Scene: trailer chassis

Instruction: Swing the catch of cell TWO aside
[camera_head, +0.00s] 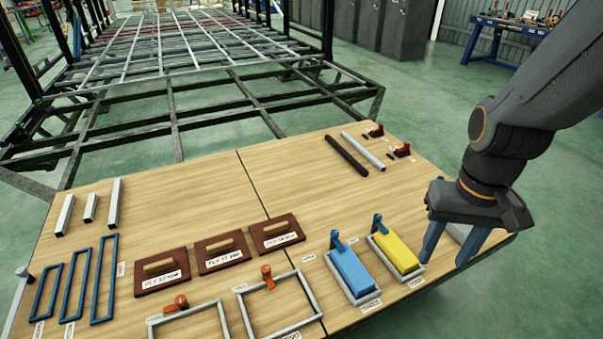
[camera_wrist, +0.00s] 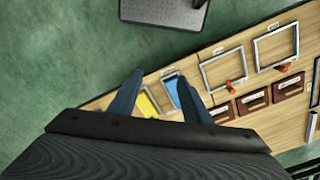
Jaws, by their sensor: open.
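Two empty grey frames with orange catches lie at the table's front. The right frame (camera_head: 312,300) has its orange catch (camera_head: 267,276) at its top edge; the left frame (camera_head: 222,320) has another orange catch (camera_head: 181,302). Right of them, two trays hold a blue block (camera_head: 352,272) and a yellow block (camera_head: 399,252), with blue catches (camera_head: 336,238) and (camera_head: 378,222) at their far ends. Cell labels are too small to read surely, so I cannot tell which is TWO. My gripper (camera_head: 445,260) is open and empty, right of the yellow block. The wrist view shows both orange catches (camera_wrist: 230,86) and (camera_wrist: 283,67).
The wooden table (camera_head: 190,215) also carries brown labelled boxes (camera_head: 220,250), blue frames (camera_head: 73,290), short grey bars (camera_head: 90,208) and two long rods (camera_head: 362,150) with red clamps (camera_head: 402,150). The trailer chassis (camera_head: 170,110) stands behind. The table's middle is clear.

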